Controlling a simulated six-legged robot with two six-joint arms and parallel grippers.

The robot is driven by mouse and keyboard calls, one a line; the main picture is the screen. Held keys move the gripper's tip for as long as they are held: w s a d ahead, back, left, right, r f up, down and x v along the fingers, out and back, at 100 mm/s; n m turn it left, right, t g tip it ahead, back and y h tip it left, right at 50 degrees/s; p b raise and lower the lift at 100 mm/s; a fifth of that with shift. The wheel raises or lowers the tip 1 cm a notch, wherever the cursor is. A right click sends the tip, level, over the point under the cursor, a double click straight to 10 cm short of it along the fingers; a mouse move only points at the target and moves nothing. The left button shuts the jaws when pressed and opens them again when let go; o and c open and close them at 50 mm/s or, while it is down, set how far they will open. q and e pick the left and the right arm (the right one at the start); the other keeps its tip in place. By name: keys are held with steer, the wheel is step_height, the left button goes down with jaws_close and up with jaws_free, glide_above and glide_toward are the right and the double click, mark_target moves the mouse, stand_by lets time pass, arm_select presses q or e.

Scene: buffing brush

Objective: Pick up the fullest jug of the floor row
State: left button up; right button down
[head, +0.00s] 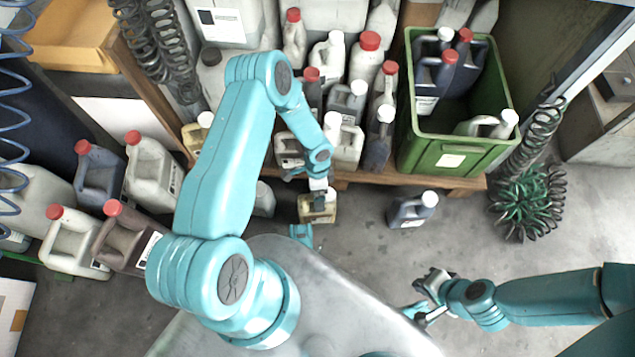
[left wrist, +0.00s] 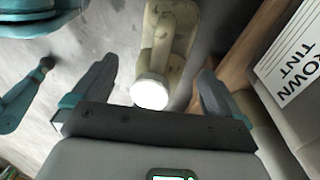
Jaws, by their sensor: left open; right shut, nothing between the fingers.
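The floor row shows in the head view in front of the pallet: a grey jug (head: 263,199) partly behind my left arm, a yellowish jug (head: 327,212), and a dark grey-blue jug (head: 408,215) with a white cap. My left gripper (head: 318,186) is open above the yellowish jug and hides part of it. In the left wrist view, a yellowish jug (left wrist: 178,40) with a white cap lies between the spread fingers of the gripper (left wrist: 155,88); contact cannot be told. My right gripper (head: 428,298) is shut and empty, at the lower right. Fill levels are hard to tell.
Several jugs crowd the wooden pallet (head: 452,182) behind the row, beside a green crate (head: 455,158) holding jugs. More jugs stand at the left. A green coiled hose (head: 527,203) lies at the right. A container labelled BROWN TINT (left wrist: 290,60) is close to the left gripper.

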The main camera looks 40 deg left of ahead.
arm_select(q)
steer(key=f+b, duration=0.1)
steer(key=f, duration=0.3)
steer(key=shift+s, duration=0.2)
steer(key=shift+r, duration=0.1)
jaws_close()
steer(key=shift+r, duration=0.15)
